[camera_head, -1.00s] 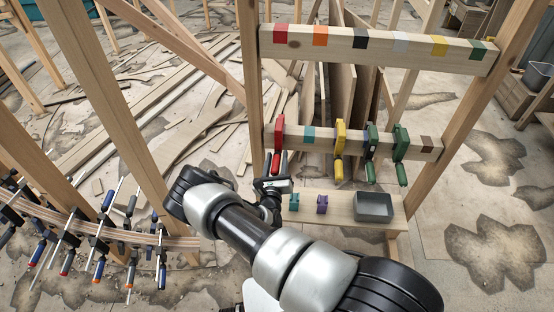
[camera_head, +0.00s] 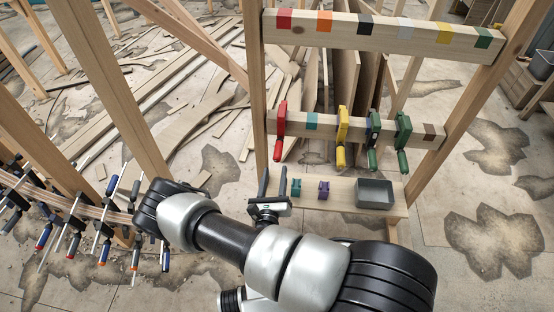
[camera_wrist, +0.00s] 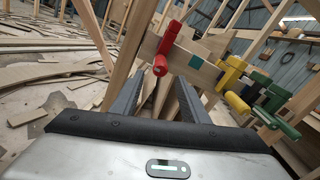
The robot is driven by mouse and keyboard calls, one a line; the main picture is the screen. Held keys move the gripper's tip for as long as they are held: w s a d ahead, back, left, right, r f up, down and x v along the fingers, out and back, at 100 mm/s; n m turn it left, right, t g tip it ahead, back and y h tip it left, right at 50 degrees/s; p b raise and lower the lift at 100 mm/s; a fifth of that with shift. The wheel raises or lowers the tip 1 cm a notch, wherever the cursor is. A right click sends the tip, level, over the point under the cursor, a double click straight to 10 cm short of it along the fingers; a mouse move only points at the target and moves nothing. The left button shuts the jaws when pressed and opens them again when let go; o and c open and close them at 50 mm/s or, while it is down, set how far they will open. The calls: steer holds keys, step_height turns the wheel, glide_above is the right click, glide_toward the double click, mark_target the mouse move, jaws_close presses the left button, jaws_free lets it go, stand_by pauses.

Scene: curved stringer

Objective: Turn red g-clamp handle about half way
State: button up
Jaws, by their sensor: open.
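The red g-clamp (camera_head: 281,119) is on the left end of the lower wooden rail (camera_head: 375,132), and its red handle (camera_head: 278,149) hangs below the rail. In the wrist view the red clamp (camera_wrist: 169,38) is ahead and above, with the handle end (camera_wrist: 160,66) pointing toward the camera between the two fingers. My gripper (camera_head: 273,176) is below the handle in the head view, its fingers pointing up and apart. It also shows in the wrist view (camera_wrist: 158,95), open and empty. The fingers look apart from the handle.
Below, a wooden shelf (camera_head: 340,197) holds small teal and purple clamps and a grey bin (camera_head: 375,194). A wooden post (camera_head: 257,100) stands just left.

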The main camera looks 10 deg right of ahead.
steer(key=shift+v, duration=2)
steer(key=d+r+m+g+h+p, duration=0.1)
steer(key=d+r+m+g+h, duration=0.1)
steer(key=r+m+h, duration=0.3)
steer(key=d+r+m+g+h+p, duration=0.1)
steer(key=d+r+m+g, duration=0.15)
steer(key=r, duration=0.45)
steer(key=d+r+m+g+h+p, duration=0.1)
steer(key=d+r+m+g+h, duration=0.15)
steer(key=r+m, duration=0.3)
steer(key=s+d+r+m+g+p, duration=0.1)
steer(key=s+d+r+m+g, duration=0.1)
steer(key=s+r+m+g, duration=0.25)
steer(key=s+d+r+m+g+p, duration=0.1)
steer(key=s+d+r+m+g, duration=0.15)
steer(key=r+m+g, duration=0.4)
steer(key=s+a+r+m+t+y+p, duration=0.1)
steer(key=s+r+m+y, duration=0.3)
steer(key=r, duration=0.4)
steer(key=s+a+r+m+t+y+p, duration=0.2)
steer(key=s+a+r+m+t+y, duration=0.1)
steer(key=r, duration=0.6)
steer(key=s+a+r+m+t+y+p, duration=0.2)
steer(key=s+a+r+m+y, duration=0.1)
steer(key=s+r+m+y, duration=0.2)
step_height(320, 180, up, 4)
steer(key=shift+s+f+y, duration=0.1)
steer(key=shift+s+y, duration=0.1)
steer(key=shift+y, duration=0.85)
